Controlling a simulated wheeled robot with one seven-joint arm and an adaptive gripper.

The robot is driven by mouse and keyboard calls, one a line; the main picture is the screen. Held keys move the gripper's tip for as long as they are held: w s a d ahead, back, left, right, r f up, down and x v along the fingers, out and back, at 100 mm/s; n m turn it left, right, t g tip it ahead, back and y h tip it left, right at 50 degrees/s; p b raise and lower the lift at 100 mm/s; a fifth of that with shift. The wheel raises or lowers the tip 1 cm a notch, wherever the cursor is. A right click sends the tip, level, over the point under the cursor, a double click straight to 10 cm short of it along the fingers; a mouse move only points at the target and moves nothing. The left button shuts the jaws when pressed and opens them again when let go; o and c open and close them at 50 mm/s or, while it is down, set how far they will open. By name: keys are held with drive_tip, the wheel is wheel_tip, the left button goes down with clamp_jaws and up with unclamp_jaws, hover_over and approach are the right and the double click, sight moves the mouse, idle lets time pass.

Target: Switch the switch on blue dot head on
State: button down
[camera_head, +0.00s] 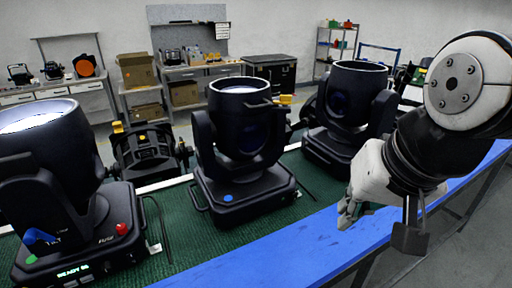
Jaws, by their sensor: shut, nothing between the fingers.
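The blue dot head (240,145) is a black moving-head lamp upright in the middle of the bench. Its blue dot (228,198) is on the front of the base. I cannot make out its switch in this view. My gripper (344,218) is shut and empty at the right, over the blue front edge of the bench. It is to the right of the blue dot head's base and apart from it.
A head with a green dot (31,259), a red knob (122,229) and a lit display stands at left. Another black head (345,105) stands behind my gripper. The blue bench edge (270,255) is clear. Cables lie on the green mat (172,225).

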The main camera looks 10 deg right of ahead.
sight(294, 196)
drive_tip(key=w+d+f+m+p, duration=0.1)
drive_tip(key=w+f+m, duration=0.2)
drive_tip(key=m, duration=0.6)
drive_tip(key=w+d+f+m+p, duration=0.1)
drive_tip(key=w+f+m+p, duration=0.1)
drive_tip(key=w+m, duration=0.5)
drive_tip(key=w+d+f+m+y+p, duration=0.1)
drive_tip(key=w+f+m, duration=0.3)
drive_tip(key=m, duration=0.8)
drive_tip(key=shift+w+d+g, duration=0.4)
drive_tip(key=shift+w+d, duration=0.1)
drive_tip(key=shift+d, duration=0.1)
drive_tip(key=shift+f, duration=0.1)
drive_tip(key=b+x, duration=0.2)
drive_tip(key=x, duration=0.7)
drive_tip(key=shift+w+f+b, duration=0.1)
drive_tip(key=shift+f+b, duration=0.1)
drive_tip(key=shift+b, duration=0.1)
drive_tip(key=shift+w+a+r+p, duration=0.1)
drive_tip(key=shift+w+a+p, duration=0.15)
drive_tip(key=shift+w, duration=0.3)
drive_tip(key=shift+w+a+p, duration=0.2)
drive_tip(key=shift+w+a, duration=0.05)
drive_tip(key=shift+w, duration=0.35)
drive_tip(key=shift+w+a, duration=0.2)
drive_tip(key=shift+w, duration=0.55)
